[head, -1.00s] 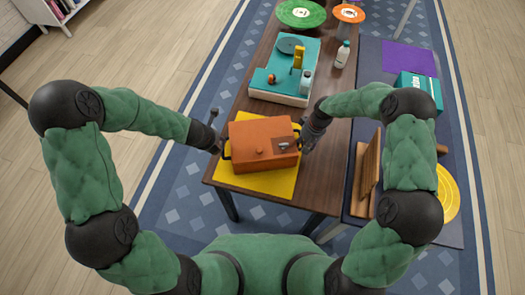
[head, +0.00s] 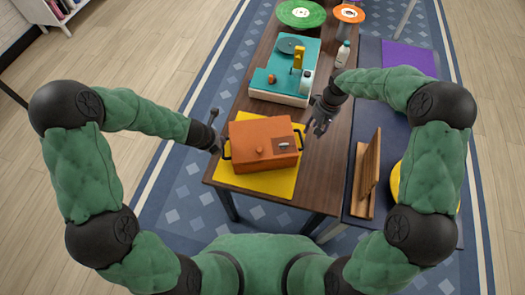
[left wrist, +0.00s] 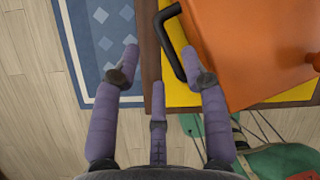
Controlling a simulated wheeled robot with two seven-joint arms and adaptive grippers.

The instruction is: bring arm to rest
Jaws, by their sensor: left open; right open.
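An orange box (head: 265,155) with a lid knob and black side handles sits on a yellow mat (head: 272,186) near the front of the wooden table (head: 227,165). My left gripper (head: 217,146) is beside the box's left handle. In the left wrist view its fingers (left wrist: 165,62) are spread, with the black handle (left wrist: 171,42) near the right finger. The handle is not clamped. My right gripper (head: 315,127) is open and empty, to the right of the box and apart from its right handle.
A teal-and-white machine (head: 283,75) stands behind the box, with a white bottle (head: 343,54) beside it. A wooden stand (head: 367,172) is at the right, partly in front of a yellow disc.

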